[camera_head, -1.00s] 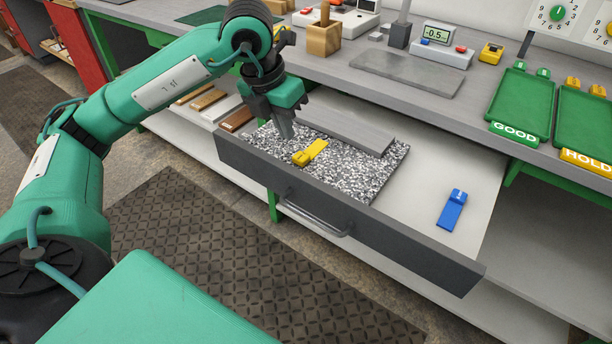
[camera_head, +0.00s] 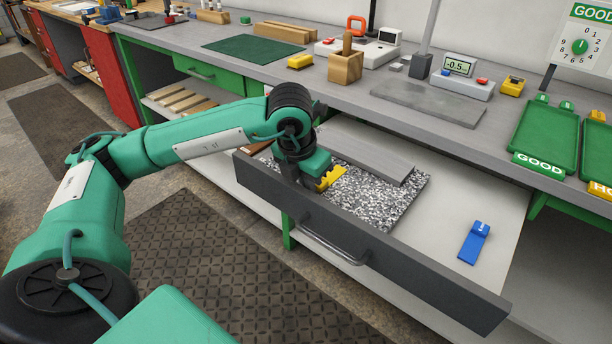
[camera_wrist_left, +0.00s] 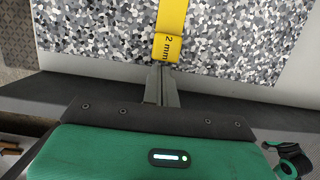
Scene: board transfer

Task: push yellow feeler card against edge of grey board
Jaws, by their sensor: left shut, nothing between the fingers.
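The yellow feeler card (camera_head: 331,177) lies on the black-and-white speckled mat (camera_head: 385,202) in the open drawer. In the wrist view the card (camera_wrist_left: 171,18) points away from me, its near end marked "2 mm". The grey board (camera_head: 365,150) lies along the mat's far side, with speckled mat showing between it and the card. My left gripper (camera_head: 313,186) is shut and empty, low at the card's near end. In the wrist view its fingertips (camera_wrist_left: 160,72) are at that end; I cannot tell whether they touch. The card is partly hidden behind the gripper in the head view.
The drawer's dark front wall (camera_head: 400,262) with its handle runs close on my side of the gripper. A blue card (camera_head: 474,243) lies on the drawer's pale floor at the right, with free room around it. The grey workbench (camera_head: 300,85) stands behind the drawer.

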